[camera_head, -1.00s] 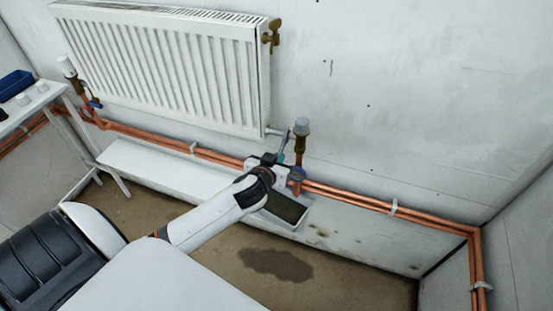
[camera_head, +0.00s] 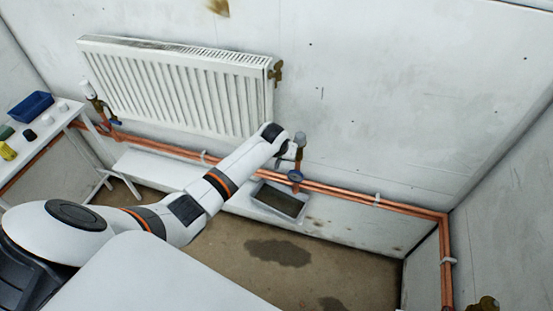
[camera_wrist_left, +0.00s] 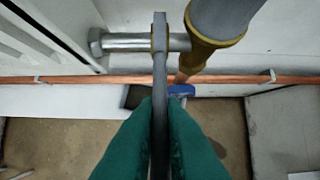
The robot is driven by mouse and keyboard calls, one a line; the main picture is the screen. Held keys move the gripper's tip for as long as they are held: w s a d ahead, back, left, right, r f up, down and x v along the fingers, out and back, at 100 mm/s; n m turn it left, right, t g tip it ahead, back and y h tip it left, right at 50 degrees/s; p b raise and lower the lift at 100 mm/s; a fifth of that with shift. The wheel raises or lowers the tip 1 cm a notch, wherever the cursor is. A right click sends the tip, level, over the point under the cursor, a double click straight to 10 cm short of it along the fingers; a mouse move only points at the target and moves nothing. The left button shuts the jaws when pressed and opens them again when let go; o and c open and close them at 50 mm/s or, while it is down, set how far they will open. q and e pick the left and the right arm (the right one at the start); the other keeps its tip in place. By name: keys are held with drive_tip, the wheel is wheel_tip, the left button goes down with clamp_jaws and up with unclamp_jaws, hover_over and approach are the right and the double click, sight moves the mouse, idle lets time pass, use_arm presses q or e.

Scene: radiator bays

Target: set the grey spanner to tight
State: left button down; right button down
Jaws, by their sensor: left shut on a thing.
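The grey spanner (camera_wrist_left: 159,75) stands nearly upright in the left wrist view, its head at the silver tail pipe (camera_wrist_left: 125,42) beside the brass nut of the radiator valve (camera_wrist_left: 213,45). I cannot tell how fully its jaw sits around the fitting. My left gripper (camera_wrist_left: 160,115), with green fingers, is shut on the spanner's handle below the head. In the head view my left arm reaches the grey-capped valve (camera_head: 300,140) at the radiator's lower right, and its wrist hides the spanner. My right gripper is not in view.
The white radiator (camera_head: 180,90) hangs on the wall. Copper pipes (camera_head: 340,190) run below the valve, with a blue handle (camera_head: 295,176). A tray (camera_head: 278,202) lies below. A white table (camera_head: 50,130) with a blue bin (camera_head: 31,106) stands left. Wet patches mark the floor.

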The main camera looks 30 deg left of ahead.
use_arm(q)
drive_tip(key=shift+w+r+g, duration=0.3)
drive_tip(key=shift+r+g, duration=0.25)
drive_tip(key=shift+g, duration=0.05)
drive_tip(key=shift+w+a+r+g+p, duration=0.1)
drive_tip(key=shift+w+r+g+p, duration=0.05)
drive_tip(key=shift+r+g+p, duration=0.2)
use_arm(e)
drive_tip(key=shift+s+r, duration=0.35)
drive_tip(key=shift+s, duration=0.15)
use_arm(q)
drive_tip(key=shift+h, duration=0.3)
drive_tip(key=c, duration=1.5)
unclamp_jaws()
drive_tip(key=shift+f, duration=0.1)
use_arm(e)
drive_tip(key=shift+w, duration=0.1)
use_arm(q)
drive_tip(key=v, duration=0.6)
drive_tip(key=b+v, duration=0.1)
drive_tip(key=v, duration=0.5)
drive_tip(key=shift+w, duration=0.25)
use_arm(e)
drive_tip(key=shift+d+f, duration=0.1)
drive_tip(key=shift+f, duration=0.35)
